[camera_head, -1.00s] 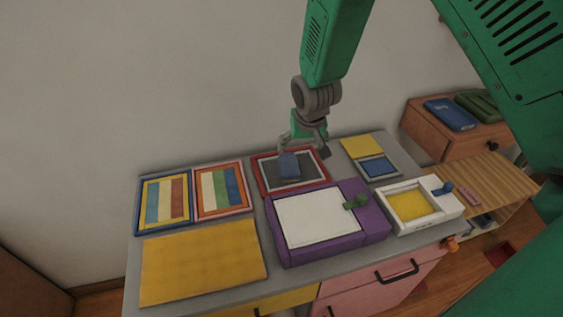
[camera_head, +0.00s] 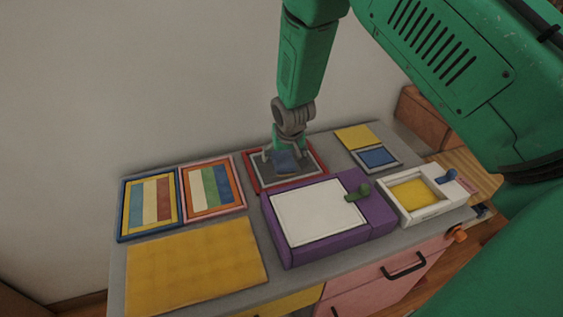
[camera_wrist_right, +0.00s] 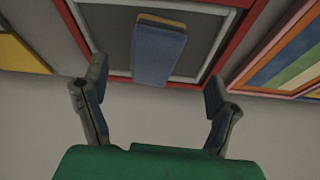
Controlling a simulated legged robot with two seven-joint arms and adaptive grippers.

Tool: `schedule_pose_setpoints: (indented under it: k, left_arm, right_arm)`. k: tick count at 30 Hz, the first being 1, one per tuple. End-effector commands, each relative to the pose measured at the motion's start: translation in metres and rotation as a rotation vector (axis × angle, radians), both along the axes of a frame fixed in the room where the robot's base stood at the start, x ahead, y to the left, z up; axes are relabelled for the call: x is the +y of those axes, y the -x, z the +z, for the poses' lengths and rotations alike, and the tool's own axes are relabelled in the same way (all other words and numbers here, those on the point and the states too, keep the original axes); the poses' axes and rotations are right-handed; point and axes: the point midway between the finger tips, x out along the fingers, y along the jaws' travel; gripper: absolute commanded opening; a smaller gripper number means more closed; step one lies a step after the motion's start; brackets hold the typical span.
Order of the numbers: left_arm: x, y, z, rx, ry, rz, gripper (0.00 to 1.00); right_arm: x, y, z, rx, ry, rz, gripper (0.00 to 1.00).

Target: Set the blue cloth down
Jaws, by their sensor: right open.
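The blue cloth (camera_head: 286,162) shows as a small blue piece over the dark panel of the red-framed tray (camera_head: 251,178). In the right wrist view the blue cloth (camera_wrist_right: 158,55) is a flat strip with a tan end, over the dark panel inside the red frame (camera_wrist_right: 238,40). My right gripper (camera_head: 286,155) is at the tray, close around the cloth. In the wrist view its two fingers (camera_wrist_right: 156,88) are spread wide, with visible gaps on both sides of the cloth. Whether the cloth lies fully flat is hard to tell. My left gripper is not in view.
A purple box with a white top (camera_head: 318,211) stands just in front of the tray. Two striped panels (camera_head: 212,187) lie at left, a yellow mat (camera_head: 195,265) at front left. A white box with yellow inside (camera_head: 425,193) and a small blue panel (camera_head: 377,156) are at right.

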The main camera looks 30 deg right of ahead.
Motion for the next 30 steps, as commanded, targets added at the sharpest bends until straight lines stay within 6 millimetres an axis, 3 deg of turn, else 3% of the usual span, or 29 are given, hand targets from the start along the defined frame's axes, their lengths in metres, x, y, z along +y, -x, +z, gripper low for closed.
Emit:
schedule_pose_setpoints:
  k: [15,23,28,30]
  left_arm:
    - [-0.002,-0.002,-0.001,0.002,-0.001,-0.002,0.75]
    - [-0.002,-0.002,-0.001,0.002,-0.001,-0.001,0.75]
    - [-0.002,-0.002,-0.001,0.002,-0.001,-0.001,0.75]
    - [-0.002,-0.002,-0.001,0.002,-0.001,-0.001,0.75]
  right_arm:
    - [-0.011,-0.02,-0.053,0.0,-0.002,-0.002,0.8]
    - [-0.01,-0.022,-0.055,-0.001,0.0,-0.002,0.8]
    - [-0.011,-0.022,-0.055,-0.001,-0.002,-0.002,0.31]
    - [-0.011,-0.022,-0.056,-0.001,-0.003,-0.002,0.3]
